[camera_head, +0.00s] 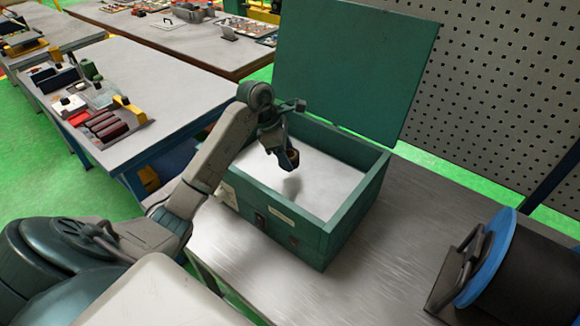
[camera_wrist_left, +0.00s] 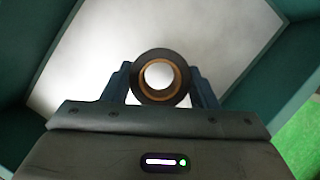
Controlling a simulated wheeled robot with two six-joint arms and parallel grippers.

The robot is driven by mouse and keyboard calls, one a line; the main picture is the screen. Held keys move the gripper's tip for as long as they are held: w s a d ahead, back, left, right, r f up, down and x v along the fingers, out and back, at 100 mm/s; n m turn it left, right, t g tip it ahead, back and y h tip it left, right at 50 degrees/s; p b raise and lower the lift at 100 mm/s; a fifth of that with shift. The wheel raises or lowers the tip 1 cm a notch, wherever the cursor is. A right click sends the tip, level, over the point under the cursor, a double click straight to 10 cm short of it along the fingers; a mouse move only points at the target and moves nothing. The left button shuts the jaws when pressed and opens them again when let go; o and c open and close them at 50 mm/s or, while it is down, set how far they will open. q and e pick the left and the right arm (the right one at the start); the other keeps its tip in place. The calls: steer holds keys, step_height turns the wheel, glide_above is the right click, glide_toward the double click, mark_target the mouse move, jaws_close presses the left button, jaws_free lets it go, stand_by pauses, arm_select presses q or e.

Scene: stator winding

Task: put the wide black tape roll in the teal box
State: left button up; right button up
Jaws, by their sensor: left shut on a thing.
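The teal box (camera_head: 325,238) stands on the metal table with its lid up and open at the back. Its pale inner floor is bare apart from a shadow. My left gripper (camera_head: 287,157) reaches over the box opening and is shut on the black tape roll (camera_head: 293,156). In the left wrist view the roll (camera_wrist_left: 160,56) shows as a black ring with a brown core, held between the two fingers of the gripper (camera_wrist_left: 160,88). The box floor and walls (camera_wrist_left: 291,95) lie beyond it, and the roll appears above the floor. My right gripper is not in view.
A large black spool with a blue flange (camera_head: 490,258) stands at the right of the metal table (camera_head: 390,240). A perforated panel (camera_head: 480,90) rises behind. A workbench with tools (camera_head: 160,95) is at the left.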

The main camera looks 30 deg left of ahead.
mark_target(292, 178)
arm_select(q)
steer(key=shift+s+f+p, duration=0.2)
steer(key=shift+f+p, duration=0.15)
steer(key=shift+f, duration=0.75)
step_height(292, 178, down, 3)
steer(key=shift+w+f+p, duration=0.1)
steer(key=shift+w+p, duration=0.05)
steer(key=shift+p, duration=0.6)
steer(key=shift+f+b, duration=0.2)
steer(key=shift+b, duration=0.15)
steer(key=o, duration=1.1)
